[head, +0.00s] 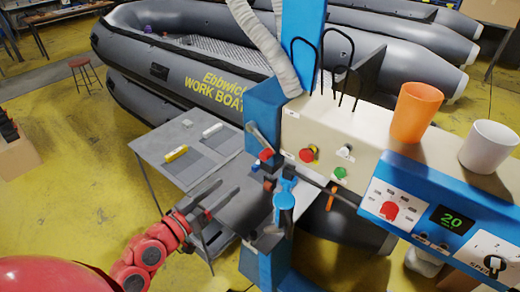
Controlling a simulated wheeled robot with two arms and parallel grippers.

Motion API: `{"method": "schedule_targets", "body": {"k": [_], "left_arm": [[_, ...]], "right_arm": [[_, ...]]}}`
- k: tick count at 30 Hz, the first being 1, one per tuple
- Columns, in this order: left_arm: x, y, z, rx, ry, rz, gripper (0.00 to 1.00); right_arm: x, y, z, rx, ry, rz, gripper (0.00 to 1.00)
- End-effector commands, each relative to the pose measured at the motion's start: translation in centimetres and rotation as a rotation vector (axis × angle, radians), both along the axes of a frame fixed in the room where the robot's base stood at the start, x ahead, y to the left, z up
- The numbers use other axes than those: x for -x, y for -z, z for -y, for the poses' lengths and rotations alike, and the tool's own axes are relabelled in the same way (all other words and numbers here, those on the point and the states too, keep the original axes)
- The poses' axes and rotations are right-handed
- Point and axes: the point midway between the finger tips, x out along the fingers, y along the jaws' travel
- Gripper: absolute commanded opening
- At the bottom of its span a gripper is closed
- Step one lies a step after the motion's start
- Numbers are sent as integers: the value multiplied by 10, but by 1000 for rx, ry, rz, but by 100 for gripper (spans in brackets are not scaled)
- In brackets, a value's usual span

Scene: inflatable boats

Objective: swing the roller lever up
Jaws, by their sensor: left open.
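A blue and beige machine (350,125) stands at the centre right. On its front left side is a small lever assembly (262,150) with a short arm and red and blue parts, just above a blue bracket (285,200). I cannot tell for sure which of these parts is the roller lever. My left gripper (229,190), dark on a red arm, is open and empty. It is to the lower left of the lever assembly, apart from it in the picture. My right gripper is not in view.
A grey table (165,145) with a yellow tube (176,153) and a white tube (212,130) stands behind my gripper. An orange cup (416,112) and a white cup (488,146) stand on the machine. Grey inflatable boats (200,75) lie behind.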

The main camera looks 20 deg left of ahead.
Motion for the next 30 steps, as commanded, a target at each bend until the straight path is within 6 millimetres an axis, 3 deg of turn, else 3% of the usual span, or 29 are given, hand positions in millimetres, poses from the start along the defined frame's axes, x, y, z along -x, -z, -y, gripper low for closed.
{"method": "schedule_targets", "body": {"k": [9, 17, 19, 30], "left_arm": [[-50, 8, 21, -6, 7, 8, 67], [-77, 8, 29, 0, 2, 12, 67], [-90, -2, 35, 5, 3, 5, 67], [-146, -2, 53, 7, 0, 2, 67]], "right_arm": [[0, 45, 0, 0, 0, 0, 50], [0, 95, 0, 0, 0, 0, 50], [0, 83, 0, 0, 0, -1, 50], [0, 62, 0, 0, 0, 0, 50]]}}
